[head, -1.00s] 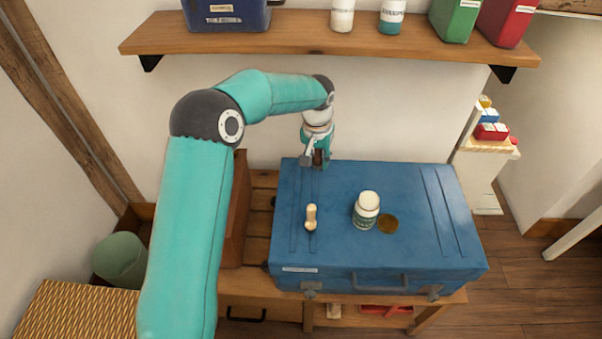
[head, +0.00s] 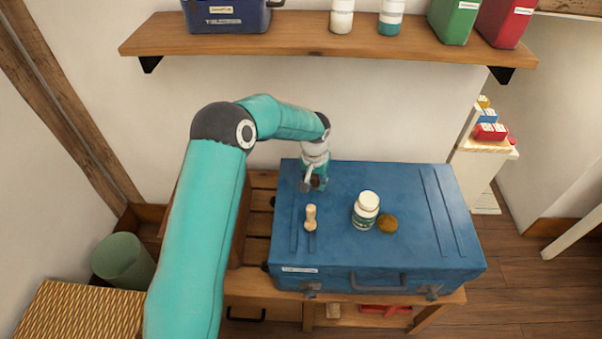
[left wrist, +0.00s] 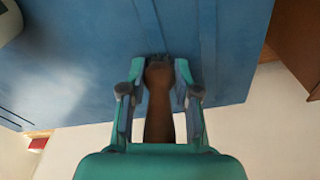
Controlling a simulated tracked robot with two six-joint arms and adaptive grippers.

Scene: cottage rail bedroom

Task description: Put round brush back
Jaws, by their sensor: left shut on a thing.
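My left gripper (head: 315,185) is over the back left part of the blue case (head: 410,185). It is shut on a dark brown thing with a rounded end (left wrist: 158,105), held between the fingers in the left wrist view. Its far end is at or near the case top; I cannot tell if it touches. A small pale wooden piece (head: 310,217) stands on the case in front of the gripper. I cannot tell for sure which of these is the round brush. My right gripper is not in view.
A white jar (head: 366,210) and a round brown-gold piece (head: 388,224) sit on the case, right of the pale piece. A wall shelf (head: 300,40) with tins and bottles is above and behind. A green bin (head: 122,260) stands at the left. The case's right side is clear.

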